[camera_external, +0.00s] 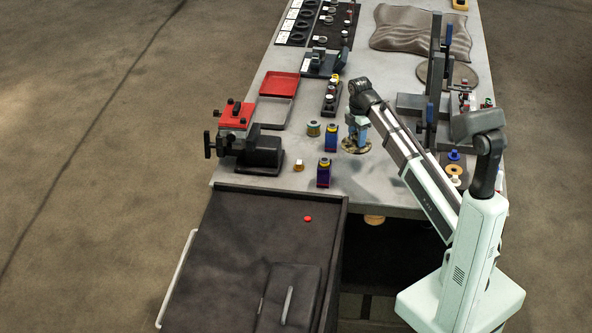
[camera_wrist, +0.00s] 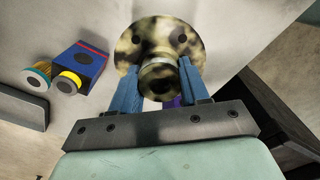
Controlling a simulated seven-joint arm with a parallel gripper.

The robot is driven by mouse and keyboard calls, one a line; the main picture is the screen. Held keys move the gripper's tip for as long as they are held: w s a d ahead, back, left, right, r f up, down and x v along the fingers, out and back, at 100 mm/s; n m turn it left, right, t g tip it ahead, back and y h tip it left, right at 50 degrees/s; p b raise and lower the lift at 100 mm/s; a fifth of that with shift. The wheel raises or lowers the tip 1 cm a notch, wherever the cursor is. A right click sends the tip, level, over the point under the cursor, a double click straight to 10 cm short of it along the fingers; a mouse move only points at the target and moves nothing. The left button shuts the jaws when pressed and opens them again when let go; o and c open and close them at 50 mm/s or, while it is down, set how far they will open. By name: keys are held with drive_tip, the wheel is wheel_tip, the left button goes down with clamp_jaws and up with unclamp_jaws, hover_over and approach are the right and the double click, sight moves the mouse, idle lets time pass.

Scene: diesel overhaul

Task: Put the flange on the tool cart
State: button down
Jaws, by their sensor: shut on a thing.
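The flange (camera_external: 357,148) is a mottled tan and black disc with a raised round hub and bolt holes. My gripper (camera_external: 358,130) points down at it over the front part of the workbench. In the wrist view the blue fingers of my gripper (camera_wrist: 160,82) are shut on the hub of the flange (camera_wrist: 190,25), one on each side. I cannot tell for sure how far the flange is above the bench. The tool cart (camera_external: 250,220) is dark, with a flat top, at the front left against the bench end.
A small red disc (camera_external: 308,218) lies on the cart top. A black vise (camera_external: 262,152) stands at the bench's left edge. Much of the cart top is clear.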

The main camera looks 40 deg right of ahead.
drive_tip(key=shift+r, duration=0.35)
